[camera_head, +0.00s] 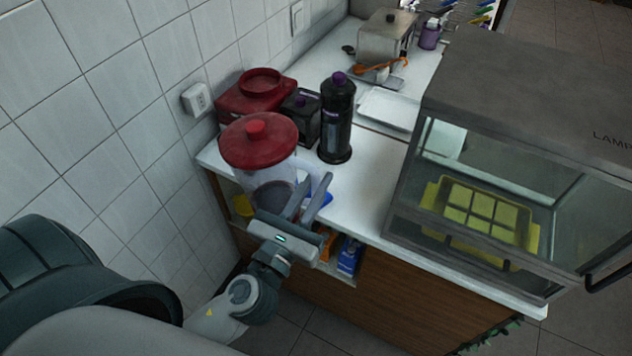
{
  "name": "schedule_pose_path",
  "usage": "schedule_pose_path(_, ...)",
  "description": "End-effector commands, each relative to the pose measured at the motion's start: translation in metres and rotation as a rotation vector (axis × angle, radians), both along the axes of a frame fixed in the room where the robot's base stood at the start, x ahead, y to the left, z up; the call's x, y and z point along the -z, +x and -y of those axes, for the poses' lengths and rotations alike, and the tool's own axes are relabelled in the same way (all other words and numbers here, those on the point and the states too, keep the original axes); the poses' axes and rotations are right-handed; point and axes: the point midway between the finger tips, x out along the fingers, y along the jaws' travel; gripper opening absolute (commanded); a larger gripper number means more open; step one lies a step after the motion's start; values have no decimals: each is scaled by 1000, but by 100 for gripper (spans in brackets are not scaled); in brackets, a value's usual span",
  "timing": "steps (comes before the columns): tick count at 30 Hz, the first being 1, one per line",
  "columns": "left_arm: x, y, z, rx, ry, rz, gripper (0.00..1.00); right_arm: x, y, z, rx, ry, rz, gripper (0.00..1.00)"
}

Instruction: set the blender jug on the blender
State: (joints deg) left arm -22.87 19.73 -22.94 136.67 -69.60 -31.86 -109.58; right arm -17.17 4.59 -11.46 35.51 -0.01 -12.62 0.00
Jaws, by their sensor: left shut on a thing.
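The blender jug (268,186) is a clear container with a red lid (259,143). It is upright near the left front edge of the white counter; I cannot tell whether its bottom touches anything. My left gripper (307,197) reaches up from below and is shut on the jug at its right side, where its fingers hide the gripped part. The blender (246,102) is a red base with a round red ring on top, standing behind the jug against the tiled wall. The jug's lid hides part of its front. My right gripper is not in view.
A black bottle with a purple cap (337,118) and a dark box (301,117) stand close right of the blender. A glass display case (530,140) fills the right side. White counter (362,190) is bare between bottle and case. A wall socket (197,98) is at left.

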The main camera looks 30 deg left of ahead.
Motion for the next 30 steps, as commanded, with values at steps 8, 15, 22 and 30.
schedule_pose_path(8, -45, 0, 0, 0, 3, 5, 0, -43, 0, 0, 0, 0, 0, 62)
schedule_pose_path(15, -42, 1, 2, 5, 6, 5, 0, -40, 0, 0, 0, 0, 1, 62)
schedule_pose_path(22, -42, 1, 0, 2, 4, 5, 0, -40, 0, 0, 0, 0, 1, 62)
schedule_pose_path(30, -46, 8, -11, 4, 9, 7, 0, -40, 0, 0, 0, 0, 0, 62)
